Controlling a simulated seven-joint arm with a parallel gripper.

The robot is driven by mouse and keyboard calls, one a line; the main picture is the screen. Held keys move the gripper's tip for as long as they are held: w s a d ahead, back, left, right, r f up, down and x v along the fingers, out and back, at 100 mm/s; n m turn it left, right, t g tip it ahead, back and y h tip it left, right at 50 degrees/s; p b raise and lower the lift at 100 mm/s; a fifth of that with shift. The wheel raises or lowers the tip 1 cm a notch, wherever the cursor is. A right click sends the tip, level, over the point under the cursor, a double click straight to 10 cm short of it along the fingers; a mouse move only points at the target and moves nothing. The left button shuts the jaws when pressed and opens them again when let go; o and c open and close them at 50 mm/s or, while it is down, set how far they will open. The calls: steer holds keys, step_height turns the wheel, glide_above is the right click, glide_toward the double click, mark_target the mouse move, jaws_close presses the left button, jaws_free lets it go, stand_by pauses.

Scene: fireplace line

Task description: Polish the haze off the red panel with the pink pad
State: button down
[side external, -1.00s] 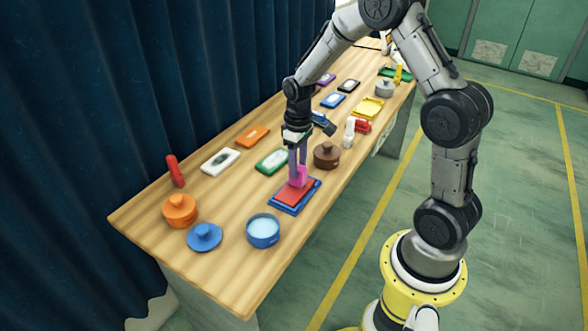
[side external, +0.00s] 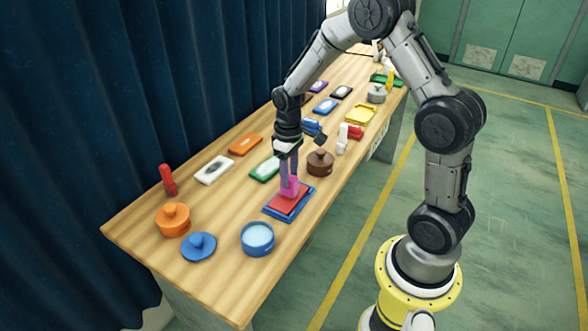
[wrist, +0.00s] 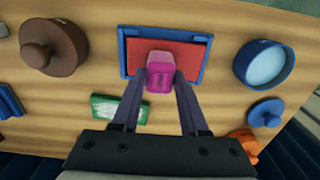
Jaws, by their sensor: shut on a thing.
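The red panel (side external: 287,204) lies flat on the table in a blue frame (side external: 272,215); it also shows in the wrist view (wrist: 190,52). My gripper (wrist: 161,82) is shut on the pink pad (wrist: 160,66), one finger on each side of it. In the side view my gripper (side external: 289,178) points down and the pink pad (side external: 290,188) appears to rest on the panel. In the wrist view the pad covers the panel's lower middle part. I cannot make out haze on the visible red surface; the part under the pad is hidden.
A brown lidded pot (side external: 320,163) stands close to the panel on one side, a blue bowl (side external: 257,240) and blue lid (side external: 198,247) on the other. A green-framed block (side external: 265,169) lies behind. An orange pot (side external: 172,219) stands near the table's left end.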

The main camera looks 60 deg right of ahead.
steer(key=shift+a, duration=1.25)
step_height(320, 180, up, 8)
